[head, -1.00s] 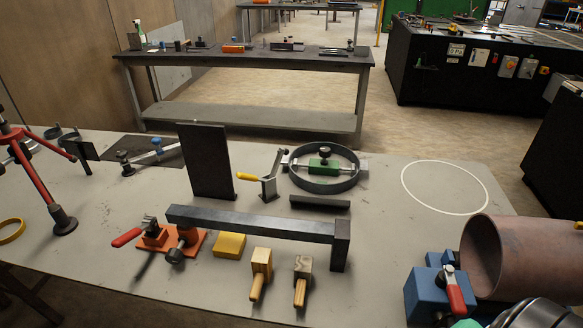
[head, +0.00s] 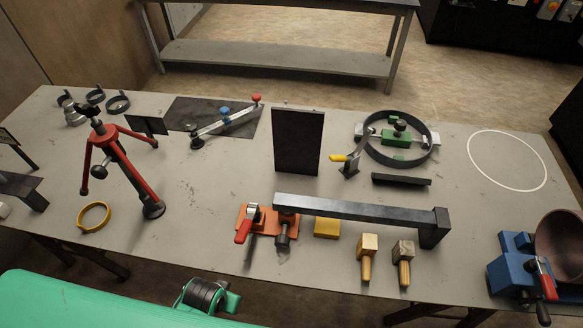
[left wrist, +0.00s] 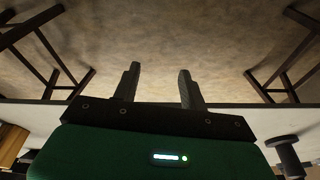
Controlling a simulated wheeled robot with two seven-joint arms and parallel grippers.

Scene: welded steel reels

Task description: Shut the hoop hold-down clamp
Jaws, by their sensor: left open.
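The hoop (head: 372,143) is a dark steel ring lying flat at the back right of the table in the head view. A green block with a dark knob (head: 396,134) sits inside it. The hold-down clamp (head: 350,166) stands at the hoop's left edge. Its yellow handle (head: 338,158) points left and its grey arm is raised, so the clamp looks open. My left gripper (left wrist: 157,72) shows only in the left wrist view, with its two fingers apart and nothing between them. The clamp is not in that view. My right gripper is in neither view.
A dark upright plate (head: 296,141) stands left of the clamp. A dark bar (head: 401,180) lies in front of the hoop. A long steel beam (head: 360,213) crosses nearer the front. A red tripod stand (head: 122,165) stands at left. The left wrist view shows floor and table legs (left wrist: 60,60).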

